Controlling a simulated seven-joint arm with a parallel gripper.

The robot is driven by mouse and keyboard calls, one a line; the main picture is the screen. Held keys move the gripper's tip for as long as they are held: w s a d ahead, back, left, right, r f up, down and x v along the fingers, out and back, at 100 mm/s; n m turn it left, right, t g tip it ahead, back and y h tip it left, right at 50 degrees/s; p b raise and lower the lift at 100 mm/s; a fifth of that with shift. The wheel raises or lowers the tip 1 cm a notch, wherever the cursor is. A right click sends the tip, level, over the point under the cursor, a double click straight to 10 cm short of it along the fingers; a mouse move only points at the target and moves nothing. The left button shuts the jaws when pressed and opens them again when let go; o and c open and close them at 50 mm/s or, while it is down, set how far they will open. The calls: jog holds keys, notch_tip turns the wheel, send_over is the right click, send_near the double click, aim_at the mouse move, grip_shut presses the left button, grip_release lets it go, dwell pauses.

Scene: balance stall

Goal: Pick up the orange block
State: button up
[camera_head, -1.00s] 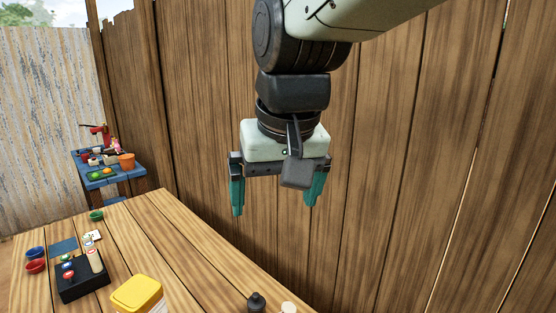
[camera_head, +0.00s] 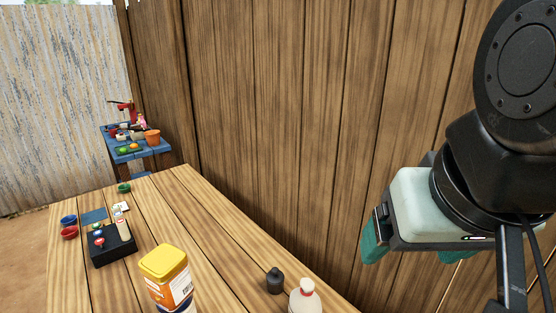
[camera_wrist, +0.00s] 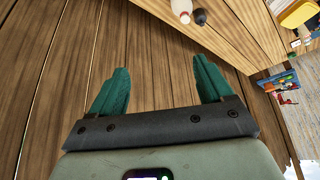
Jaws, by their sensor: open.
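I cannot make out an orange block in either view. My gripper (camera_head: 415,252) is at the right of the head view, in front of the wooden fence and above and to the right of the table. It also shows in the wrist view (camera_wrist: 163,72), where its two teal fingers are spread apart with nothing between them. The wooden table (camera_head: 205,215) lies at the lower left of the head view, and its front part is cut off by the frame.
On the table stand a yellow-lidded container (camera_head: 166,268), a dark bottle (camera_head: 275,283), a pale bottle (camera_head: 305,298), a black box (camera_head: 112,252) and small blue (camera_head: 68,220), red (camera_head: 69,233) and green (camera_head: 124,188) bowls. Behind, a blue stand holds an orange bucket (camera_head: 152,137). The fence is close.

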jog(key=w+a+f+n+h, duration=0.1)
jog(key=w+a+f+n, duration=0.35)
jog(key=a, duration=0.75)
jog(key=w+a+f+n+h, duration=0.2)
jog(key=a+f+n, duration=0.4)
jog(key=a, duration=0.6)
jog(key=w+a+f+n+h, duration=0.1)
jog(key=w+a+f+n, duration=0.4)
jog(key=a, duration=0.7)
jog(key=s+a+f+n+t, duration=0.3)
jog(key=s+a+f+n, duration=0.2)
jog(key=a+f+n, duration=0.3)
jog(key=s+a+f+n+t+y, duration=0.1)
jog(key=s+a+f+n, duration=0.1)
jog(key=f, duration=0.3)
jog(key=s+a+f+n+t+y, duration=0.1)
jog(key=s+a+f+n+t, duration=0.1)
jog(key=s+a+f+n, duration=0.1)
jog(key=s+a+f+n+t+y, duration=0.1)
jog(key=s+a+f+n+y, duration=0.1)
jog(key=s+f+n, duration=0.2)
notch_tip(320, 180, down, 3)
jog(key=shift+a+f+n+t, duration=0.15)
jog(key=shift+n+t, duration=0.25)
jog(key=shift+n, duration=0.75)
jog(key=shift+w+f, duration=0.1)
jog(key=shift+f, duration=0.1)
jog(key=x, duration=1)
jog(key=shift+w+r, duration=0.1)
jog(key=shift+w, duration=0.2)
